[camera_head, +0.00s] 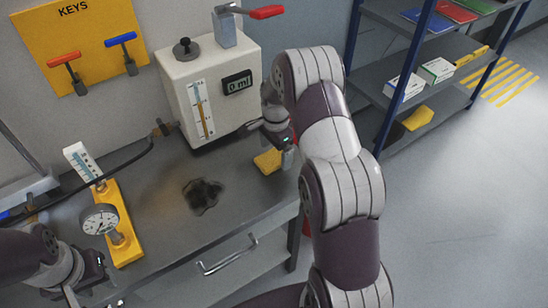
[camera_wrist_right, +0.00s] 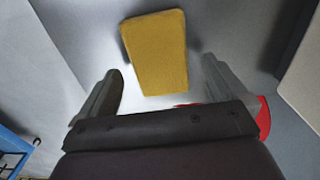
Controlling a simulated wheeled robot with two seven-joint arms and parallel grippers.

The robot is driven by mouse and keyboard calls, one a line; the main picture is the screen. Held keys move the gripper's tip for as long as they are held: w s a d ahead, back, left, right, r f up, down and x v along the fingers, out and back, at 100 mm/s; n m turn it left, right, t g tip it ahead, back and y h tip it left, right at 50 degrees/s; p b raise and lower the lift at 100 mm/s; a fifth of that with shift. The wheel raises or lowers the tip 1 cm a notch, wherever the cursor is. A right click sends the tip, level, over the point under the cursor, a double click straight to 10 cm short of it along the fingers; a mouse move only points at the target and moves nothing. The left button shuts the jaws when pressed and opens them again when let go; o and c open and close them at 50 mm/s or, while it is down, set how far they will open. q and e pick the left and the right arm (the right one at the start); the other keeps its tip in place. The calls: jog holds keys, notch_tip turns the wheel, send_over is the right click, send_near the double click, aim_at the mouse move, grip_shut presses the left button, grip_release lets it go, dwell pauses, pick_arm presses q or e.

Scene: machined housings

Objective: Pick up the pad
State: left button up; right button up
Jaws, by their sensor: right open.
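The yellow pad (camera_head: 268,160) lies on the grey bench top near its right end, in front of the white dispenser box. In the right wrist view the pad (camera_wrist_right: 157,50) shows whole, just beyond and between the fingertips. My right gripper (camera_wrist_right: 161,72) is open and empty, with one finger to each side of the pad's near end. In the head view my right gripper (camera_head: 284,158) is beside the pad and partly hidden by my wrist. My left gripper (camera_head: 90,295) is at the bottom left, cut off by the frame edge.
The white dispenser (camera_head: 212,90) reading 0 ml stands behind the pad. A yellow gauge stand (camera_head: 122,235) and a dark stain (camera_head: 202,195) are on the bench. A drawer handle (camera_head: 228,256) sticks out in front. A blue-post shelf (camera_head: 400,65) stands at right.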

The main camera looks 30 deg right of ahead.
aim_at(279, 156)
jog(key=shift+a+f, duration=0.1)
jog(key=shift+f, duration=0.55)
jog(key=c, duration=1.1)
jog(key=shift+r, duration=0.15)
jog(key=shift+r, duration=0.25)
jog(key=r, duration=0.2)
jog(key=d+r+b, duration=0.1)
jog(key=r, duration=0.1)
jog(key=shift+s, duration=0.15)
jog(key=shift+s+d+r+p, duration=0.15)
jog(key=shift+s+d+r, duration=0.45)
jog(key=shift+d+r, duration=0.75)
jog(key=shift+s+d+r+p, duration=0.1)
jog(key=shift+s+d+r, duration=0.6)
jog(key=shift+d, duration=1.3)
jog(key=shift+s+d+r+p, duration=0.15)
jog(key=shift+s+d+r, duration=0.4)
jog(key=shift+d+r, duration=0.85)
